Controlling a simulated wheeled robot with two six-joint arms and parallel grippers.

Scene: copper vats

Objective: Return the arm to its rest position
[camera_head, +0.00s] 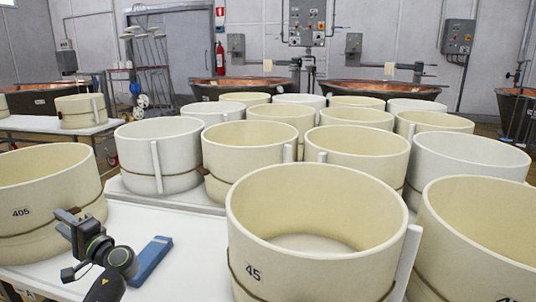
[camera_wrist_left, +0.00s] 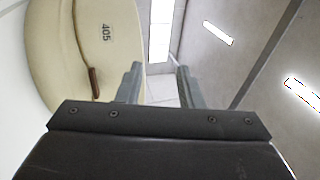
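My left gripper (camera_head: 68,215) is at the lower left of the head view, above the white table (camera_head: 190,250). It appears in front of the cream tub marked 405 (camera_head: 45,180). In the left wrist view its two fingers (camera_wrist_left: 158,72) stand apart with nothing between them. The tub marked 405 (camera_wrist_left: 75,45) shows at the left of that view, beside and beyond the left finger; I cannot tell whether they touch. My right gripper is in neither view.
A blue block (camera_head: 151,260) lies on the table just right of my left gripper. A large cream tub marked 45 (camera_head: 250,250) stands further right. Several cream and white tubs crowd the table behind. Copper vats (camera_head: 240,87) stand at the back. Bare tabletop surrounds the blue block.

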